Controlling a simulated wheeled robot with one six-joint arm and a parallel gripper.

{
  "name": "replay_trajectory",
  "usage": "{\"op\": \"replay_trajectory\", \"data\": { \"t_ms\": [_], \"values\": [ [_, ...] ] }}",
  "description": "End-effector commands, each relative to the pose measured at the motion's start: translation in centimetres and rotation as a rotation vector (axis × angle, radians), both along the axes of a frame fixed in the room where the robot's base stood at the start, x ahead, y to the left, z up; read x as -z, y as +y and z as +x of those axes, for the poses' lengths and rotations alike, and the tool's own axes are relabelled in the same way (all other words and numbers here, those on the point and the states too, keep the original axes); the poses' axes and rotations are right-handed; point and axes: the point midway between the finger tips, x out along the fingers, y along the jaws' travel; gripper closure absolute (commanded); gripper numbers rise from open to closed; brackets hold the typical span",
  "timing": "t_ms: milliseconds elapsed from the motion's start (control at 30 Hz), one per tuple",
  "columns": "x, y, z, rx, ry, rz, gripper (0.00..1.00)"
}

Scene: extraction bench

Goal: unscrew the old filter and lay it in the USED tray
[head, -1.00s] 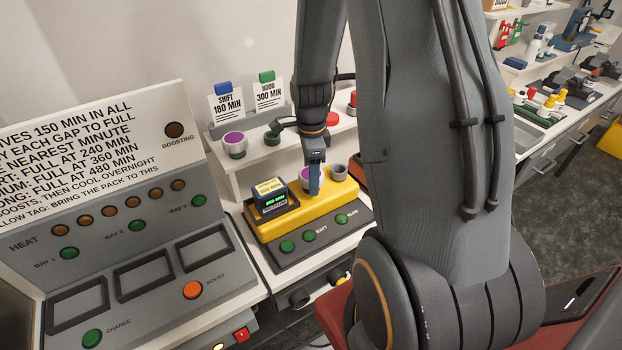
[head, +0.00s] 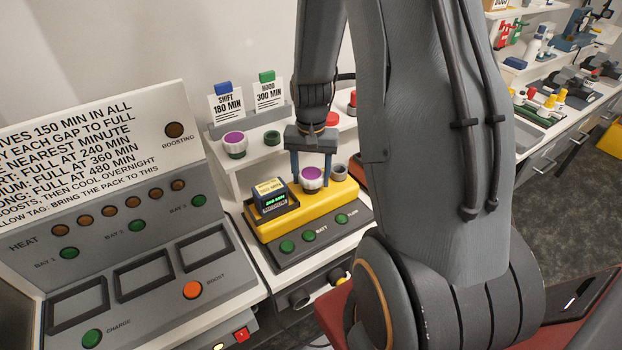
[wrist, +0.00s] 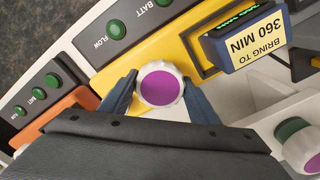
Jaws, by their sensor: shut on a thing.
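A white knurled filter with a purple top (head: 312,178) sits on the yellow unit (head: 301,222) on the bench. It also shows upright between my fingers in the wrist view (wrist: 161,87). My gripper (head: 311,177) points down with one finger on each side of this filter and is shut on it. I cannot tell whether the filter is still threaded in. No tray marked USED can be made out in these views.
A dark pack with a yellow tag (head: 270,195) sits left of the filter, close to my finger. A grey round socket (head: 339,173) is at the right. Another purple-topped piece (head: 234,142) stands on the white shelf behind. The charging panel (head: 140,265) fills the left.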

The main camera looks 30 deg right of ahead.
Motion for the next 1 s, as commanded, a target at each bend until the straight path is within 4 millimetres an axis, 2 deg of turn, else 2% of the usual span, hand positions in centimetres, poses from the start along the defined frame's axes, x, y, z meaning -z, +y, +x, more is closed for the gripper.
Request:
{"op": "replay_trajectory", "data": {
  "t_ms": [533, 700, 900, 933, 1000],
  "values": [
    [-0.04, 0.00, -0.01, -0.671, 0.000, 0.000, 0.71],
    [-0.05, 0.00, -0.01, -0.754, 0.000, 0.000, 0.71],
    [-0.05, 0.00, -0.01, -0.755, 0.000, 0.000, 0.71],
    [-0.05, 0.00, -0.01, -0.755, 0.000, 0.000, 0.40],
    [-0.05, 0.00, -0.01, -0.755, 0.000, 0.000, 0.28]
  ]
}}
